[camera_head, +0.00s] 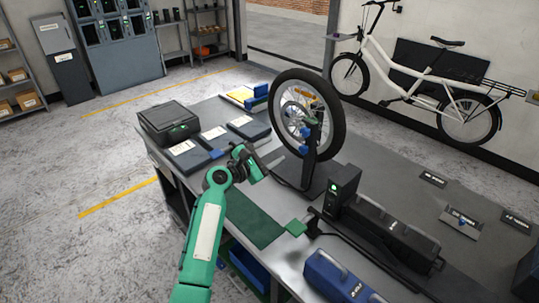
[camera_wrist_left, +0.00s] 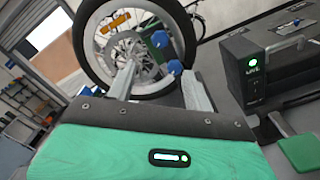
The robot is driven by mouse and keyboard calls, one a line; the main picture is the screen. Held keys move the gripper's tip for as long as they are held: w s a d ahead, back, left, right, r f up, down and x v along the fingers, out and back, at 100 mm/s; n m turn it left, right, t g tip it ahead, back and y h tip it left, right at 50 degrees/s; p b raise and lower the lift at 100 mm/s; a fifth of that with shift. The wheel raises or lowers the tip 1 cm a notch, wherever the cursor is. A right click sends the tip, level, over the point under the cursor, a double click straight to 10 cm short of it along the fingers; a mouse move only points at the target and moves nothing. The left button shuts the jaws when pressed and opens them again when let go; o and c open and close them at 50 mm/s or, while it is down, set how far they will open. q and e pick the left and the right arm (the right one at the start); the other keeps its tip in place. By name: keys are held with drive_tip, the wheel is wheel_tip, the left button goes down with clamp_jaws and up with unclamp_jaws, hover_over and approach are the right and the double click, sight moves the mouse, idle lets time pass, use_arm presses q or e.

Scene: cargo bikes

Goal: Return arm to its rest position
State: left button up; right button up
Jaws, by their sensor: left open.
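My left arm (camera_head: 204,240) comes in from the lower left and reaches over the workbench (camera_head: 375,188). My left gripper (camera_head: 276,156) is open, with nothing between its fingers, in front of the wheel stand. In the left wrist view both grey fingers (camera_wrist_left: 158,85) point towards the spoked wheel (camera_wrist_left: 86,50). The wheel (camera_head: 334,139) stands upright in a dark stand (camera_head: 314,168), apart from the fingers as far as I can tell. My right gripper does not show.
A dark case (camera_head: 168,122) and several flat trays (camera_head: 248,128) lie left of the wheel. A black charger (camera_head: 342,190), a long black battery (camera_head: 390,235), a green block (camera_head: 295,228) and a blue case (camera_head: 340,280) sit at the front.

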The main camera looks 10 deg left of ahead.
use_arm(q)
drive_tip(key=shift+s+a, duration=0.15)
drive_tip(key=shift+s, duration=0.05)
drive_tip(key=shift+f, duration=0.1)
